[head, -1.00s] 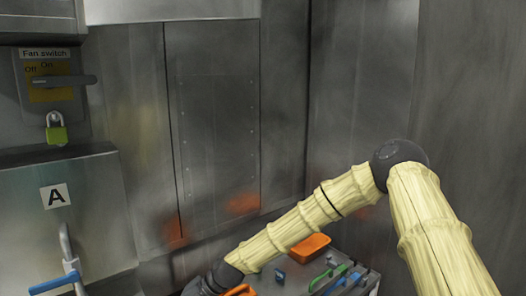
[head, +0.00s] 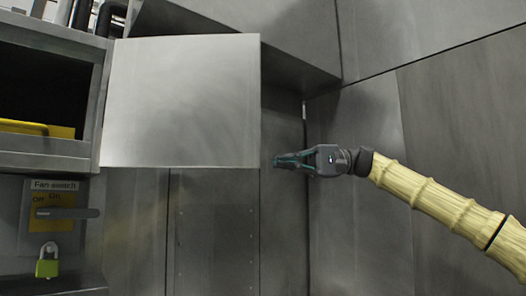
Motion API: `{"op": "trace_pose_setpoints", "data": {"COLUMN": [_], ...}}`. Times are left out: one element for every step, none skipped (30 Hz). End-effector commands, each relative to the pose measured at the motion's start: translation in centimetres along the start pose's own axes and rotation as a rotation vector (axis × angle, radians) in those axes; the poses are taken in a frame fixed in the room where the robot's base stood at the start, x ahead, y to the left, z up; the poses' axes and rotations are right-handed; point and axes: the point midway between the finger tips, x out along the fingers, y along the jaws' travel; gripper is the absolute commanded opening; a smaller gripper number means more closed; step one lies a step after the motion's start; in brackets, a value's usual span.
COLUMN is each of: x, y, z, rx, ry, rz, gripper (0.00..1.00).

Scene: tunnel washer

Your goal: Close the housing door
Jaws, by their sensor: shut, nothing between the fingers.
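The housing door (head: 182,104) is a plain bright metal panel in the head view, left of the middle. It stands swung out from the housing (head: 45,152), joined at its left edge, so the dark opening (head: 40,98) at the left is uncovered. My gripper (head: 277,161) is shut and empty. It points left, just to the right of the door's lower right corner in the picture. I see no clear contact between them, and the depth gap is hard to tell.
A yellow object (head: 38,129) lies inside the opening. Below are a fan switch (head: 66,213) and a green-bodied padlock (head: 47,262). Metal walls (head: 440,120) close in behind and at the right. A dark slanted metal part (head: 235,40) runs above the door.

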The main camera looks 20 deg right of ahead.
Motion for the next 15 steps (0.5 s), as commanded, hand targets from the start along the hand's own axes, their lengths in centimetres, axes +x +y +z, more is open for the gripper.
{"op": "trace_pose_setpoints", "data": {"x": [-1.5,-2.2,-2.9,-3.2,-3.5,-3.6,-3.5,-3.4,-3.1,-2.8,-2.4,-1.8,-1.4,-0.9,-0.3], "y": [-1.2,-1.7,-2.2,-2.5,-2.7,-2.9,-3.0,-3.0,-3.1,-3.1,-3.1,-3.1,-3.2,-3.2,-3.3], "z": [0.8,1.3,1.7,2.0,2.2,2.4,2.5,2.5,2.5,2.5,2.5,2.5,2.5,2.5,2.5], "rx": [-0.012,-0.017,-0.022,-0.025,-0.027,-0.028,-0.029,-0.029,-0.029,-0.028,-0.028,-0.028,-0.028,-0.028,-0.028], "ry": [-0.003,-0.006,-0.008,-0.01,-0.012,-0.013,-0.014,-0.015,-0.015,-0.015,-0.015,-0.016,-0.016,-0.015,-0.016], "rz": [-0.012,-0.016,-0.021,-0.023,-0.024,-0.025,-0.026,-0.026,-0.026,-0.026,-0.026,-0.025,-0.024,-0.025,-0.025], "gripper": [0.0,0.0,0.0,0.0,0.0,0.0,0.0,0.0,0.0,0.0,0.0,0.0,0.0,0.0,0.0]}}
